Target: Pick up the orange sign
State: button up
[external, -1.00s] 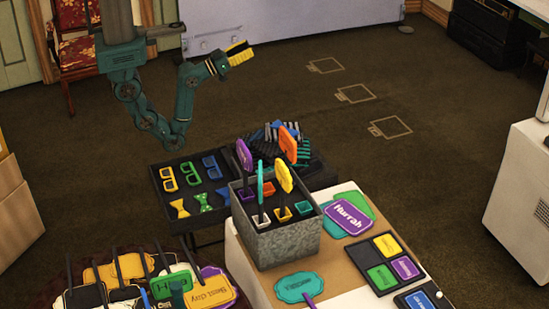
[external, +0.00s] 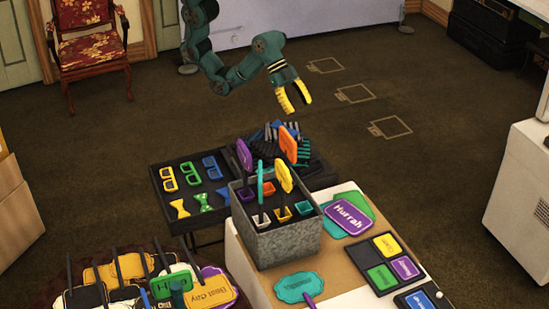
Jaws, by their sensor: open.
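The orange sign (external: 288,144) stands upright at the back right of a grey box (external: 285,247), among other signs on sticks. A purple sign (external: 244,156), a yellow sign (external: 284,177) and a teal sign (external: 260,180) stand in the same box. The lower part of the orange sign's stick is hard to make out. My gripper (external: 296,110) has yellow fingers that point down. It is open and empty, above and apart from the orange sign, which lies just below it in the picture.
A black tray (external: 158,193) holds glasses and bow ties left of the box. Dark striped items (external: 262,152) lie behind it. A table (external: 247,268) carries flat signs, including a purple one (external: 349,216). A chair (external: 88,46) stands at the back left. Open floor lies behind.

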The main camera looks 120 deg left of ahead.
jog(key=s+r+m+g+p, duration=0.1)
jog(key=s+m+g+p, duration=0.1)
jog(key=s+g+p, duration=0.3)
jog(key=b, duration=0.5)
send_over(288, 150)
jog(key=s+a, duration=0.2)
jog(key=f, duration=1)
jog(key=shift+s+d, duration=0.1)
jog(key=shift+s, duration=0.1)
jog(key=shift+t, duration=0.3)
jog(key=x, duration=0.2)
jog(key=p+x, duration=0.1)
jog(key=x, duration=0.2)
jog(key=shift+w+f, duration=0.25)
jog(key=shift+w, duration=0.05)
grip_shut()
